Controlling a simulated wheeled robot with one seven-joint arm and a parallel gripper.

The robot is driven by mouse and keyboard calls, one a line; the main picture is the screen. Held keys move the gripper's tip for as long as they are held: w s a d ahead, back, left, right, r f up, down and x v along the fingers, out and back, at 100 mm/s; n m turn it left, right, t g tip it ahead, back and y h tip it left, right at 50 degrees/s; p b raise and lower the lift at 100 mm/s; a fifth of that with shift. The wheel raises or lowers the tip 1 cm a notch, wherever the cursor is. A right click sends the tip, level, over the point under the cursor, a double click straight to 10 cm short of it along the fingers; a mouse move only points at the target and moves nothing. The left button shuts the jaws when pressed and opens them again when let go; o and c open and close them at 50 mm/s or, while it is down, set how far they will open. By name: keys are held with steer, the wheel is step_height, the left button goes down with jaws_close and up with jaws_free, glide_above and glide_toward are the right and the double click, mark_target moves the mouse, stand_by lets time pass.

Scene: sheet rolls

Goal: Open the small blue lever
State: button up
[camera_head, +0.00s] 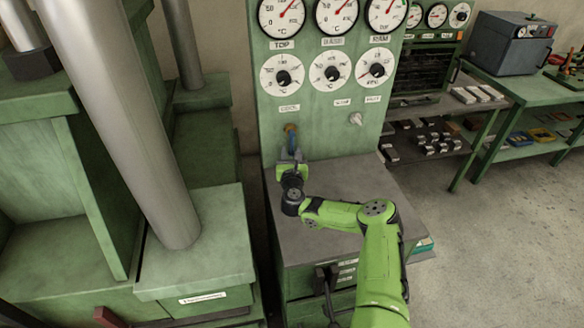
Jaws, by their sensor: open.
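The small blue lever (292,143) is on the green panel below the dials, under a small label at the panel's left. It hangs from a brass-coloured fitting (290,127) and points down. My gripper (291,158) is at the panel just below the lever, close to its lower end. Its jaws are small and dark here, and I cannot tell whether they touch the lever. My green arm comes in from the lower right over the grey cabinet top.
A grey knob (356,119) sits on the panel to the right. Above are rows of dials and gauges (282,74). A thick metal column (130,110) and green machine stand at left. The grey cabinet top (350,180) is clear beside my arm. Shelves with metal blocks stand at right.

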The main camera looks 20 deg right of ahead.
steer(key=b+v, duration=1.3)
steer(key=v, duration=0.1)
steer(key=shift+s, duration=0.2)
steer(key=shift+a, duration=0.1)
